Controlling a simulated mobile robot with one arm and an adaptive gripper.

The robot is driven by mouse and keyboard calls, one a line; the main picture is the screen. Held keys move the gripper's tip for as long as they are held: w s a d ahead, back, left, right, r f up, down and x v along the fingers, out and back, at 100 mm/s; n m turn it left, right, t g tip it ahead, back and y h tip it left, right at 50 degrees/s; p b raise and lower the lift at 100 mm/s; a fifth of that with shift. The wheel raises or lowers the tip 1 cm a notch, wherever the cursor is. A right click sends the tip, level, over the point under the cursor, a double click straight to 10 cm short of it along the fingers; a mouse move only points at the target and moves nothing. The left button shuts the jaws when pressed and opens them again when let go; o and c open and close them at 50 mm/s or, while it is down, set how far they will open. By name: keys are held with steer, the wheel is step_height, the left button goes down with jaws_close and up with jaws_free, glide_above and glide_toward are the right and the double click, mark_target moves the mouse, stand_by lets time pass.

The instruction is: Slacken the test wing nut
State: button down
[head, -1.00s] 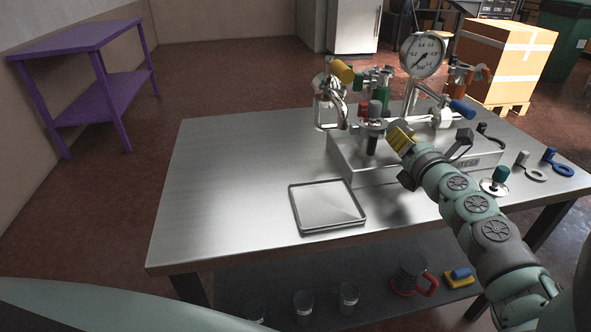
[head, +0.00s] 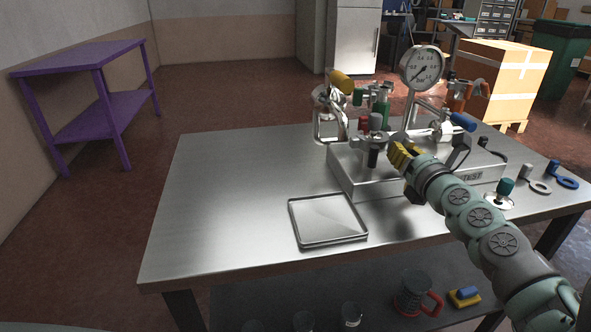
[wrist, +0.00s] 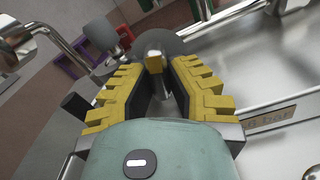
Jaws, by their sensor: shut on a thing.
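My gripper (head: 402,154) has yellow ridged fingers and reaches in from the right to the front of the metal test block (head: 362,180). In the wrist view its fingertips (wrist: 157,62) are closed around a small pale part with a yellow face, apparently the test wing nut (wrist: 155,42). Only the nut's end shows between the fingers; its wings and thread are hidden. In the head view the fingers cover it. A dark post with a grey cap (head: 374,150) stands just left of the fingers. A pressure gauge (head: 422,68) rises behind.
Colored valve handles, including a yellow one (head: 342,80) and a blue one (head: 463,121), crowd the block. An empty metal tray (head: 328,238) lies in front. The table's left side (head: 220,190) is clear.

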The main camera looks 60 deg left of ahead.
steer(key=c, duration=0.9)
jaws_free()
steer(key=shift+d, duration=0.1)
steer(key=shift+v, duration=5.9)
